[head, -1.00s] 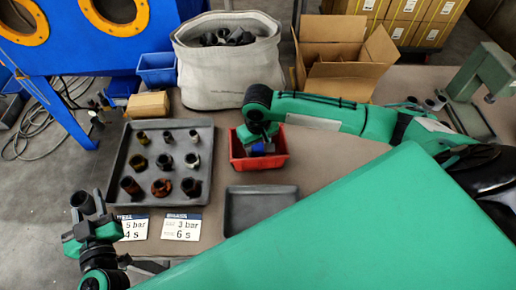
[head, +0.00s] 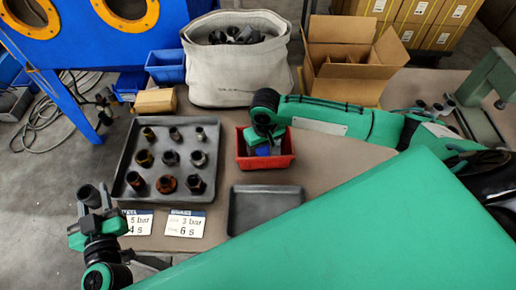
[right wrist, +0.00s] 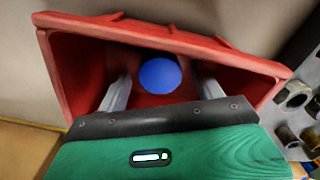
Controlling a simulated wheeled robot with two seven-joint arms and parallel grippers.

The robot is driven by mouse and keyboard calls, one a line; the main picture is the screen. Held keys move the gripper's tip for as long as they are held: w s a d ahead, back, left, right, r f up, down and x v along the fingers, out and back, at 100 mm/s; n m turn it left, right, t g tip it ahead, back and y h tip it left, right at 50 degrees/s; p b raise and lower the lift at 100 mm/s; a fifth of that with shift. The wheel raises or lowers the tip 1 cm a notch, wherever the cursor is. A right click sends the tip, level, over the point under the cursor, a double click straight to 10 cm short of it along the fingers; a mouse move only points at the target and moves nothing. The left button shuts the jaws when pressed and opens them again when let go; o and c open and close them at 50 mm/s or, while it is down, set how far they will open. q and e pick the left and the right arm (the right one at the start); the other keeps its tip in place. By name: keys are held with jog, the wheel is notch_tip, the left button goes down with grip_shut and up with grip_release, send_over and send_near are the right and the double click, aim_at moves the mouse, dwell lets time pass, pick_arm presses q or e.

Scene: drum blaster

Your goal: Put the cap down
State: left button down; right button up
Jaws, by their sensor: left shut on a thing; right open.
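The blue cap (right wrist: 160,75) shows as a round disc inside the red bin (right wrist: 60,70) in the right wrist view. My right gripper (right wrist: 163,88) reaches into the bin with its fingers apart, one on each side of the cap. In the head view, the blue of the cap (head: 263,150) shows in the red bin (head: 270,163), partly hidden by my right gripper (head: 268,140). My left gripper (head: 92,212) is at the lower left, shut on a dark cylindrical part (head: 89,195), beside the grey tray's near left corner.
The grey tray (head: 136,192) holds several metal fittings. An empty dark tray (head: 265,208) lies in front of the red bin. Two printed cards (head: 185,223) lie by the grey tray. A cloth bin (head: 235,85) and an open carton (head: 345,75) stand behind.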

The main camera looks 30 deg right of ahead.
aim_at(264, 151)
notch_tip(264, 151, up, 12)
jog(key=shift+f, duration=0.15)
dwell(0.6)
